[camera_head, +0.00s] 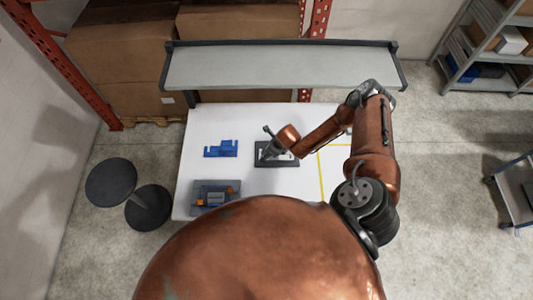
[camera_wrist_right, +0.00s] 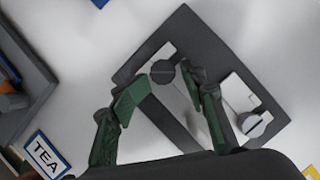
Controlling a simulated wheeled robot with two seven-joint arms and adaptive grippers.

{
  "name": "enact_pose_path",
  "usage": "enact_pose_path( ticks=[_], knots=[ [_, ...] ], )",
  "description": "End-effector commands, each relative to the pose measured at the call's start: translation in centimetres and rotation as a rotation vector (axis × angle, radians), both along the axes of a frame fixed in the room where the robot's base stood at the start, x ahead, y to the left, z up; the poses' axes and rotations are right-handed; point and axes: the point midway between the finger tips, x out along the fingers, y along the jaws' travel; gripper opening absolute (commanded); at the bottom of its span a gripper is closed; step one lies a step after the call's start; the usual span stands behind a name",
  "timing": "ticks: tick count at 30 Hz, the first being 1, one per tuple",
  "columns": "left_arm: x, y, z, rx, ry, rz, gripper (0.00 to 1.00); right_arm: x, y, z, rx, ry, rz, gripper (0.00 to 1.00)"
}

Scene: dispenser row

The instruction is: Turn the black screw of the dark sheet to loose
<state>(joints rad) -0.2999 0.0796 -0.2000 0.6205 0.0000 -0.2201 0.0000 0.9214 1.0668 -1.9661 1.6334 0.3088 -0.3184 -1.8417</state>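The dark sheet (camera_wrist_right: 205,45) lies flat on the white table, with pale plates and a dark strip on it. It also shows in the head view (camera_head: 280,162), partly hidden by my right gripper. A black screw (camera_wrist_right: 162,70) with a round head sits near its upper left part in the wrist view. My left gripper is in neither view.
A blue holder (camera_head: 221,149) stands left of the sheet on the table. A grey tray (camera_head: 203,185) with orange and blue items is nearer the front left. A TEA label (camera_wrist_right: 46,155) lies lower left in the wrist view. A grey shelf (camera_head: 280,66) spans the table's back.

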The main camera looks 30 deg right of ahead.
Motion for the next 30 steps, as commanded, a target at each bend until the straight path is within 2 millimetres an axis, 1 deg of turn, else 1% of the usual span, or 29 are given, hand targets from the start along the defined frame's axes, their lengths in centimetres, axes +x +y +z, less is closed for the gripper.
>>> enact_pose_path(
  ticks=[5,8,11,21,24,27,30],
  knots=[
    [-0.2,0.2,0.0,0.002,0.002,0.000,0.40,0.1,-0.3,0.2,-0.004,-0.003,-0.004,0.39],
    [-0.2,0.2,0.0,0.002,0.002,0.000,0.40,0.1,-0.4,0.7,-0.004,-0.004,-0.002,0.39],
    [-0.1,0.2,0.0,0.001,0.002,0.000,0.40,-0.2,-0.7,2.0,-0.004,-0.006,-0.003,0.39],
    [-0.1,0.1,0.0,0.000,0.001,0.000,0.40,-2.6,-1.9,8.4,-0.002,-0.005,-0.003,0.39],
    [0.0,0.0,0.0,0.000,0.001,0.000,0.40,-3.1,-2.1,9.7,-0.002,-0.003,-0.002,0.39],
    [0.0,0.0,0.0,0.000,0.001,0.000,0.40,-3.5,-2.2,10.6,-0.002,-0.003,-0.002,0.39],
    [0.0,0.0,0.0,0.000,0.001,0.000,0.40,-3.8,-2.3,11.0,-0.002,-0.001,-0.001,0.39]
  ],
)
